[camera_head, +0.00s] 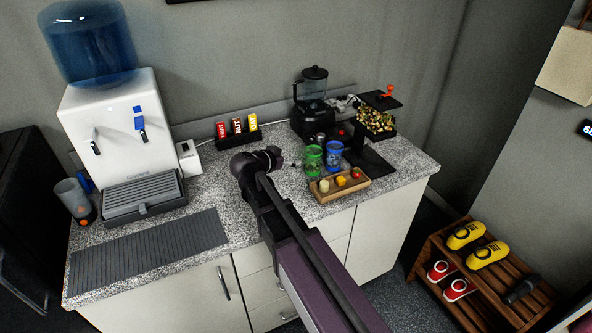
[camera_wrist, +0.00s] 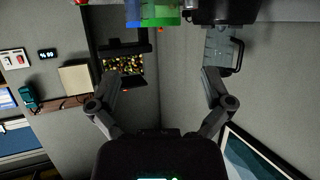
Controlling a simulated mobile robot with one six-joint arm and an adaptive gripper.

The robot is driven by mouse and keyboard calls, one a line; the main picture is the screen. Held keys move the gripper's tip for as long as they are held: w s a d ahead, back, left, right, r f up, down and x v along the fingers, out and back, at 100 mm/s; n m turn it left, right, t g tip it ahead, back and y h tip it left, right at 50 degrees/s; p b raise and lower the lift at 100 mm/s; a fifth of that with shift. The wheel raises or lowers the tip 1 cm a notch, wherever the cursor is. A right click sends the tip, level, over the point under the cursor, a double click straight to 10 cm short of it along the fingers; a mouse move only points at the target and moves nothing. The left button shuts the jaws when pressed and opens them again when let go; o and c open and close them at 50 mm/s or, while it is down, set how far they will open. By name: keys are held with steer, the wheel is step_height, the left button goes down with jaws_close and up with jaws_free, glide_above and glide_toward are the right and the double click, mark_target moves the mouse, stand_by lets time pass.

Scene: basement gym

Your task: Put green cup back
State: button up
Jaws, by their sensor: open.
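The green cup (camera_head: 313,161) stands on the speckled counter, just left of the blue cup (camera_head: 334,155) and behind a wooden tray (camera_head: 345,190). My gripper (camera_head: 283,162) is a short way left of the green cup, apart from it. In the wrist view the fingers (camera_wrist: 165,82) are spread with nothing between them. There the green cup (camera_wrist: 133,12) and the blue cup (camera_wrist: 160,12) show only in part at the top edge.
Behind are a snack rack (camera_head: 237,129), a blender (camera_head: 314,100) and a black box of colourful pieces (camera_head: 376,124). A water dispenser (camera_head: 122,130) stands left, with a grey tumbler (camera_head: 72,198) beside it. A ribbed mat (camera_head: 150,250) lies bare at the front left.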

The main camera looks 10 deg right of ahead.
steer(key=s+d+f+n+g+y, duration=0.1)
steer(key=s+d+f, duration=0.1)
steer(key=s, duration=0.1)
steer(key=s+d+f+n+g+y, duration=0.1)
steer(key=s+d+f+g, duration=0.1)
steer(key=s+d, duration=0.1)
steer(key=s+d+f+n+g+y, duration=0.1)
steer(key=s+d+f, duration=0.1)
steer(key=s+f, duration=0.1)
steer(key=shift+s+d+f+g, duration=0.1)
steer(key=shift+d+g, duration=0.25)
steer(key=shift+g, duration=0.05)
steer(key=s+f+n+g+y, duration=0.3)
steer(key=s+n+y, duration=0.3)
steer(key=s, duration=0.6)
steer(key=shift+s+d+f+n+g+y, duration=0.2)
steer(key=shift+d+f+n+g+y, duration=0.2)
steer(key=shift+f+y, duration=0.25)
steer(key=shift+r, duration=0.1)
steer(key=shift+r+p, duration=0.25)
steer(key=shift+p, duration=0.1)
